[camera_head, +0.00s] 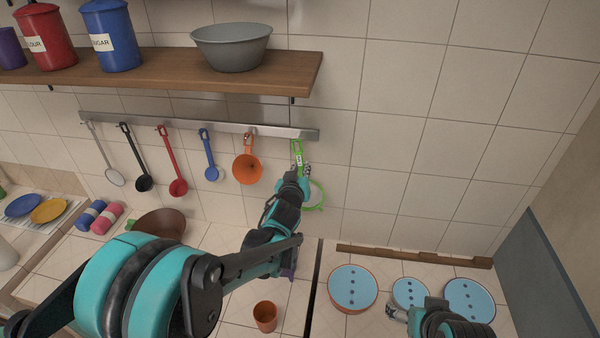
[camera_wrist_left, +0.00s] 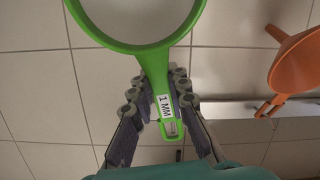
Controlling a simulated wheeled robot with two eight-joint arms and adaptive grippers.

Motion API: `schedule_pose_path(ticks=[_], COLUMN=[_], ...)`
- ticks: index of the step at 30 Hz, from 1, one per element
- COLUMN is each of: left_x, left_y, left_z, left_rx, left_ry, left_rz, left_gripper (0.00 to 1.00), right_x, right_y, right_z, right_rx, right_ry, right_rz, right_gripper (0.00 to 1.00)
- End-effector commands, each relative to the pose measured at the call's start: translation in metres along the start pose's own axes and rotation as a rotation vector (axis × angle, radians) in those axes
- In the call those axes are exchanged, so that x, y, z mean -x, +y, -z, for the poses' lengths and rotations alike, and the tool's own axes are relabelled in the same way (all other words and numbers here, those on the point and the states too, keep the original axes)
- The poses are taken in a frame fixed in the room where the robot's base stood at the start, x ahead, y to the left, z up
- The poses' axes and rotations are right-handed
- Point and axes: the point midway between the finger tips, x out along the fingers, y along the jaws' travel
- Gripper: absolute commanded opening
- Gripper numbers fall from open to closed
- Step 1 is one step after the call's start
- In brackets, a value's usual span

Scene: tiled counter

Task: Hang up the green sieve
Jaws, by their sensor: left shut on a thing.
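The green sieve (camera_head: 318,207) hangs down from my left gripper (camera_head: 306,173), with its handle up, in front of the tiled wall. My left gripper (camera_wrist_left: 158,95) is shut on the sieve's handle, which bears a "1 MM" label in the left wrist view. The round green rim (camera_wrist_left: 135,48) is partly cut off there. The handle's end, with a small opening, lies close to the right end of the metal rail (camera_head: 265,130). Whether it touches the rail, I cannot tell. My right gripper (camera_head: 398,314) is low at the right; its jaw state is unclear.
An orange funnel (camera_head: 247,169) hangs beside the sieve, left of it; a blue ladle (camera_head: 210,172), a red ladle (camera_head: 177,185) and others hang farther left. A wooden shelf (camera_head: 170,72) is above the rail. Blue-topped round containers (camera_head: 353,287) stand near my right gripper.

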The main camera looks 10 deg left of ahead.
Motion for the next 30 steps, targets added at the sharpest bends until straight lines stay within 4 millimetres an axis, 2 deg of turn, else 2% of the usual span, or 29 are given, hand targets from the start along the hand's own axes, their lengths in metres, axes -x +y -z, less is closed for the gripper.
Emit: schedule_pose_path(ticks=[8,14,30], left_x=[-0.018,-0.027,-0.029], left_y=[0.001,-0.001,-0.001], left_z=[0.002,-0.003,-0.004], left_rx=[0.0,0.0,0.0], left_ry=[0.0,0.0,0.0], left_rz=[0.0,0.0,0.0], left_gripper=[0.0,0.0,0.0], right_x=[0.0,-0.008,-0.011], right_y=[0.0,0.0,0.0], right_z=[0.0,-0.005,-0.008], right_rx=[0.0,0.0,0.0], right_ry=[0.0,0.0,0.0], right_rz=[0.0,0.0,0.0], right_gripper=[0.74,0.74,0.74])
